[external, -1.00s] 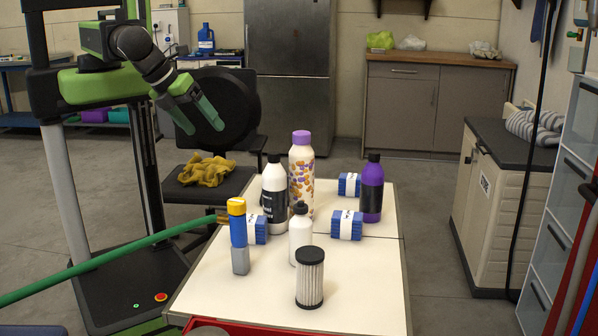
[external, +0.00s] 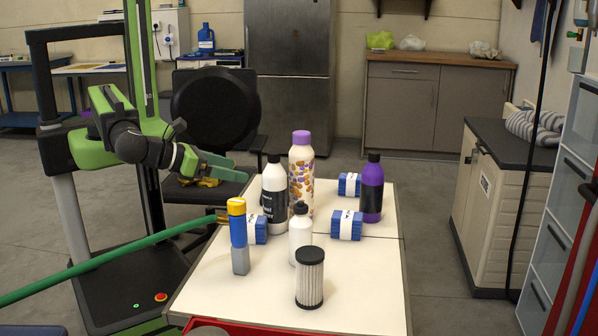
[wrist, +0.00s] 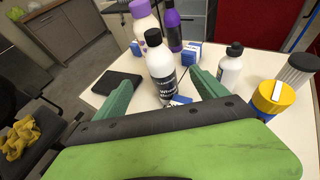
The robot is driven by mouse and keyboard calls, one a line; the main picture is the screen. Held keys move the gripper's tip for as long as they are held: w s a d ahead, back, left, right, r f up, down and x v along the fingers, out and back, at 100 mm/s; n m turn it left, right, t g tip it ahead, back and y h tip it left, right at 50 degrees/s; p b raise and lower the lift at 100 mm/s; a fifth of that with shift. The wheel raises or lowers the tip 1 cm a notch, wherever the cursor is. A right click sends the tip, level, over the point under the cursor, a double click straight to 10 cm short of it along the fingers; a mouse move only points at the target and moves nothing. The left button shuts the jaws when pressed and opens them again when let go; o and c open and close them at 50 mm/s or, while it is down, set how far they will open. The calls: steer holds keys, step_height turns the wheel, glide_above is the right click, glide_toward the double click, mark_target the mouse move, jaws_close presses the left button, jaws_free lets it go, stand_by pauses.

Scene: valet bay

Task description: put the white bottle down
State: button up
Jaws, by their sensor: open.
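A white bottle with a black cap and black label (external: 274,196) stands upright at the left side of the table. In the wrist view the same bottle (wrist: 161,70) stands between and beyond my fingers. A smaller plain white bottle with a black cap (external: 300,238) stands upright nearer the front; in the wrist view it (wrist: 229,74) is right of my fingers. My gripper (external: 238,168) is open and empty, left of the labelled bottle. Its two green fingers (wrist: 160,88) are spread apart in the wrist view. Both bottles rest on the white tabletop (external: 205,290).
A patterned bottle with purple cap (external: 302,170), a purple bottle (external: 372,190), blue packs (external: 347,225), a yellow-and-blue tool (external: 238,235) and a pleated filter (external: 310,280) crowd the table. A green hose (external: 110,262) crosses at left. The table's front left is bare.

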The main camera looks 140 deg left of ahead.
mark_target(274, 178)
steer(key=b+x, duration=0.4)
steer(key=x, duration=0.8)
steer(key=shift+a+f, duration=0.2)
steer(key=shift+a, duration=0.1)
steer(key=shift+r, duration=0.1)
jaws_close()
